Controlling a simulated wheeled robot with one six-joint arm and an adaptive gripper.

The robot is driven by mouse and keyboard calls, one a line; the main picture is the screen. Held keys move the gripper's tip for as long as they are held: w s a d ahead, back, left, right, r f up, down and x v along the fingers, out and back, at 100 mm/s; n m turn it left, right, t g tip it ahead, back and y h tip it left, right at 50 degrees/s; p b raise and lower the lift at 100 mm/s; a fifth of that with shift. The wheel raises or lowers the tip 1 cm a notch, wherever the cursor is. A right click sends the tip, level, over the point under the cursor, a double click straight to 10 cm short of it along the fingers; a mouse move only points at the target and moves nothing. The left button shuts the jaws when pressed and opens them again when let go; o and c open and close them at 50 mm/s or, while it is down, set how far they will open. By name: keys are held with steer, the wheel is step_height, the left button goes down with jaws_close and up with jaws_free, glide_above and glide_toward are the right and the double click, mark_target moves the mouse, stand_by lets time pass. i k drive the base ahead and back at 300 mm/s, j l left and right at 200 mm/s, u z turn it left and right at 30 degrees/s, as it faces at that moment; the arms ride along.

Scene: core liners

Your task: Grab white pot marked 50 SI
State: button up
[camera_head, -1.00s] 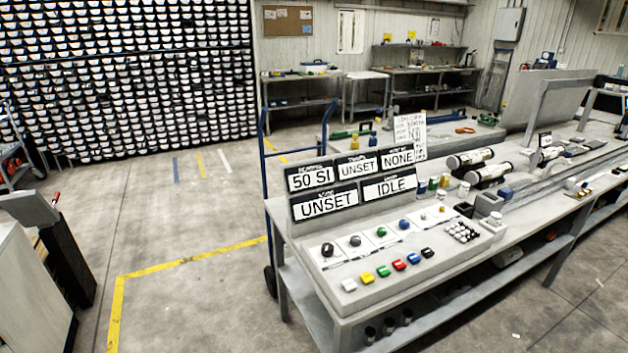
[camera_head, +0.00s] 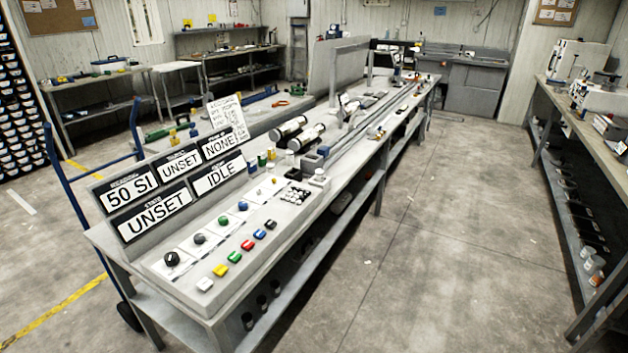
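I cannot make out a white pot marked 50 SI. The text "50 SI" shows on a display sign (camera_head: 130,193) at the left end of the long grey bench (camera_head: 215,318). Several small pots (camera_head: 262,160) with coloured bands stand on the bench behind the control panel, and a small whitish pot (camera_head: 271,167) is close to them. Their labels are too small to read. My gripper is not in view.
Coloured buttons and knobs cover the sloped panel (camera_head: 225,235). Dark pots (camera_head: 262,302) sit on the bench's lower shelf. A second bench (camera_head: 600,150) stands at right, with small jars (camera_head: 594,264) on its shelf. The floor (camera_head: 440,250) between the benches is clear.

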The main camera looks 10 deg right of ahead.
mark_target(319, 174)
steer(key=i+l, duration=0.8)
steer(key=l, duration=0.25)
steer(key=i+l, duration=0.35)
steer(key=l, duration=0.15)
steer(key=i+l+u, duration=0.1)
steer(key=i+l, duration=0.3)
steer(key=l, duration=0.15)
steer(key=i+l, duration=0.4)
steer(key=l, duration=0.15)
steer(key=i+l, duration=0.35)
steer(key=l, duration=0.15)
